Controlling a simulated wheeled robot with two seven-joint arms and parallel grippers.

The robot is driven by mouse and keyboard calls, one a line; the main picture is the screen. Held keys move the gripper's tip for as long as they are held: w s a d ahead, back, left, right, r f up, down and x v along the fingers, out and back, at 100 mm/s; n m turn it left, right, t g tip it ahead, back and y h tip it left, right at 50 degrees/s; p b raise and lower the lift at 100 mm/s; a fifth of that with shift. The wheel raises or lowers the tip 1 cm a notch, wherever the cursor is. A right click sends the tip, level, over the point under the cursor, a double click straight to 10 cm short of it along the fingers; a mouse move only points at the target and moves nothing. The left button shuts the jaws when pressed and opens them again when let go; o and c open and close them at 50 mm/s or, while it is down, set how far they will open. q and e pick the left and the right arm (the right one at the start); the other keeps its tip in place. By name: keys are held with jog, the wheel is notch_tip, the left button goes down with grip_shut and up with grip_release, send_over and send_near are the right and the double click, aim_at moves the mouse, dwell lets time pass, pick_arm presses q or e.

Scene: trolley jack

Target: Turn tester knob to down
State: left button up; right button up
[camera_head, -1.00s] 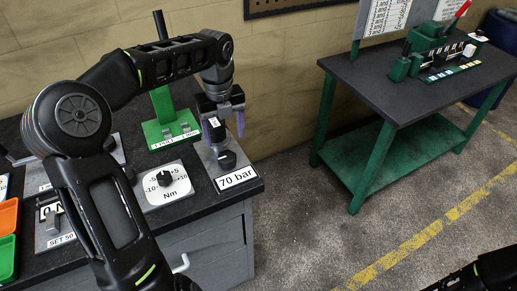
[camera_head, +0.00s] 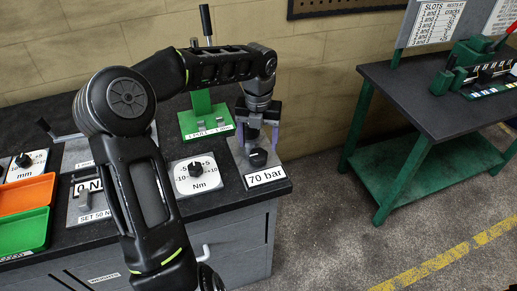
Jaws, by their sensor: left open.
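A dark knob (camera_head: 258,158) sits on a grey plate with the label "70 bar" (camera_head: 266,177), at the right front corner of the bench. My left gripper (camera_head: 258,143) points down just above and behind this knob. Its two purple fingers are spread apart, one to each side. I cannot tell whether they touch the knob. The knob's exact pointing direction is too small to tell. My right gripper is not in view.
A white dial plate marked "Nm" (camera_head: 197,184) with a black knob lies to the left. A green stand (camera_head: 207,121) is behind it. Orange (camera_head: 27,193) and green (camera_head: 22,232) trays are at the far left. A green-legged table (camera_head: 430,165) stands right, across open floor.

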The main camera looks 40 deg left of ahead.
aim_at(258, 154)
pick_arm(q)
notch_tip(258, 154, down, 4)
jog(key=shift+f, duration=0.1)
jog(key=shift+c, duration=0.5)
jog(key=c, duration=1.3)
jog(key=shift+o, duration=0.2)
